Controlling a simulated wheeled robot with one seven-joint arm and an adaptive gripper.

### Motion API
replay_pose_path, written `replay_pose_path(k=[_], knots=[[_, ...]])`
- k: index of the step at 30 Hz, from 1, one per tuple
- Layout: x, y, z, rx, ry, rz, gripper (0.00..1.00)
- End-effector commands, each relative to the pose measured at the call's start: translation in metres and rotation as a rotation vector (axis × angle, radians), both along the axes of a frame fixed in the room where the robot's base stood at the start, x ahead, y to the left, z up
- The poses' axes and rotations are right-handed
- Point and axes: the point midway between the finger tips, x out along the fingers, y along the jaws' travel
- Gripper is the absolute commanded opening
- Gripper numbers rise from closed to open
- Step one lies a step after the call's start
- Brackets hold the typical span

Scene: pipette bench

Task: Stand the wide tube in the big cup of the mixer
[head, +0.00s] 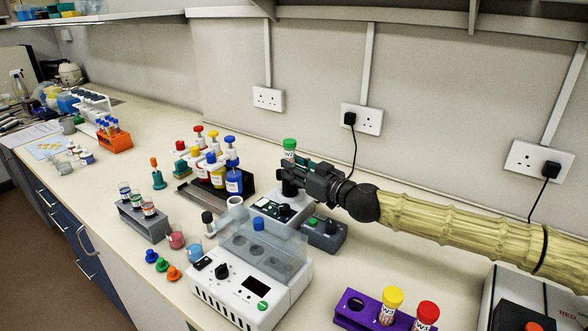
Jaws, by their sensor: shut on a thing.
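The wide tube (289,155) has a green cap and a white label and stands roughly upright at the centre of the head view. My gripper (291,172) is shut on it from the right, and its fingers hide the tube's lower part. The mixer (268,209) is a small white box with a dark control panel, directly below my gripper. A dark round part, perhaps the big cup (289,188), shows under the fingers. I cannot tell whether the tube's lower end is inside it or above it.
A white machine with a clear lid (258,262) stands in front of the mixer. A grey control box (324,234) sits right of it. Coloured bottles (217,170) stand behind left. A purple rack (351,307) holds yellow- and red-capped tubes at front right.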

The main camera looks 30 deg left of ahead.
Motion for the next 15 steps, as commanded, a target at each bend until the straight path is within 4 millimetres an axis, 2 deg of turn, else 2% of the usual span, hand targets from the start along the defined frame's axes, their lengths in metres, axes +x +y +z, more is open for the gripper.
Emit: replay_pose_path(k=[14,15], knots=[[-0.0008,0.0003,-0.0039,-0.001,0.003,0.001,0.0],[-0.0008,0.0003,-0.0039,-0.001,0.003,0.002,0.31]])
